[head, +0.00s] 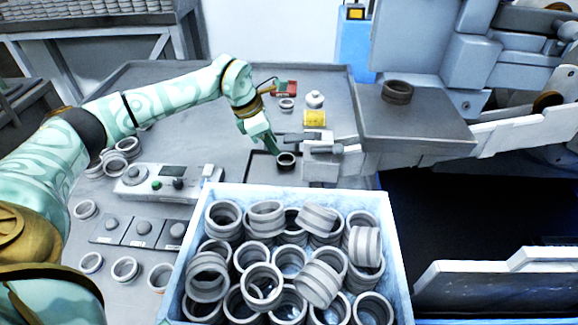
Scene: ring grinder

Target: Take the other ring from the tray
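My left gripper (272,151) reaches down from the left over a small dark tray (257,172). Its fingertips are just beside a dark ring (286,162) that lies at the tray. I cannot tell whether the fingers touch the ring or how far apart they are. Another dark ring (397,92) lies flat on the raised grey platform (425,125) at the right, apart from the gripper. My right gripper is not in view.
A light blue crate (391,245) full of grey rings stands in front. A control box (150,184) and several loose rings are at the left. A clamp-like fixture (322,148) is right of the gripper. A yellow block (315,118) and white pot (315,99) stand behind.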

